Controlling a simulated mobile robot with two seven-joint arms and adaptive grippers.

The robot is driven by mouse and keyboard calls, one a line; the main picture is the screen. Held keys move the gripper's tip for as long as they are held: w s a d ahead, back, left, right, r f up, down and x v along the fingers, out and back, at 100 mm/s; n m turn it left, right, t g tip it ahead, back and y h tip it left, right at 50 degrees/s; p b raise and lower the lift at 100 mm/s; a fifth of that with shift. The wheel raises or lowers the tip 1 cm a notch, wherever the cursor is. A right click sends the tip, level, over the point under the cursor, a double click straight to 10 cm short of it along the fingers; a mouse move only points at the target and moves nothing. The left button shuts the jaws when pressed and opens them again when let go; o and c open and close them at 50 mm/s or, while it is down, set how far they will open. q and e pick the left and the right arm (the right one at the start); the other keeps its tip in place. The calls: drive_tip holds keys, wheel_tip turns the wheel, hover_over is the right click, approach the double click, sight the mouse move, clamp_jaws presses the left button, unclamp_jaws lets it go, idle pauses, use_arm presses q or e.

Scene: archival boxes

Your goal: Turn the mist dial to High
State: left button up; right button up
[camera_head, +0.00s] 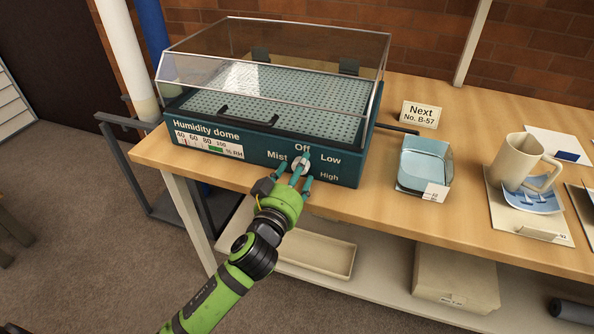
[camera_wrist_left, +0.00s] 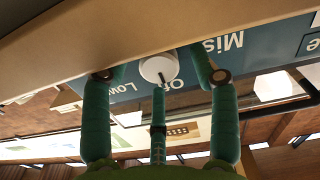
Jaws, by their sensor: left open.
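The mist dial (camera_head: 302,163) is a small white round knob on the teal front panel of the humidity dome (camera_head: 215,139). The labels Off, Low and High run from above it down its right side. In the upside-down left wrist view, the dial (camera_wrist_left: 157,69) shows a dark pointer line that appears to face Off. My left gripper (camera_head: 295,172) is open in front of the dial, its teal fingers spread around it. I cannot tell if they touch it. The High label is hidden in the wrist view. My right gripper is not in view.
The dome's clear lid (camera_head: 275,45) is closed over a perforated tray. To the right on the wooden table (camera_head: 385,205) stand a clear blue container (camera_head: 425,165), a sign (camera_head: 421,115) and a beige mug (camera_head: 522,162). A shelf with boxes is below.

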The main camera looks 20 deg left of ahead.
use_arm(q)
drive_tip(key=c, duration=1.1)
drive_tip(key=shift+c, duration=0.2)
drive_tip(key=shift+r, duration=0.1)
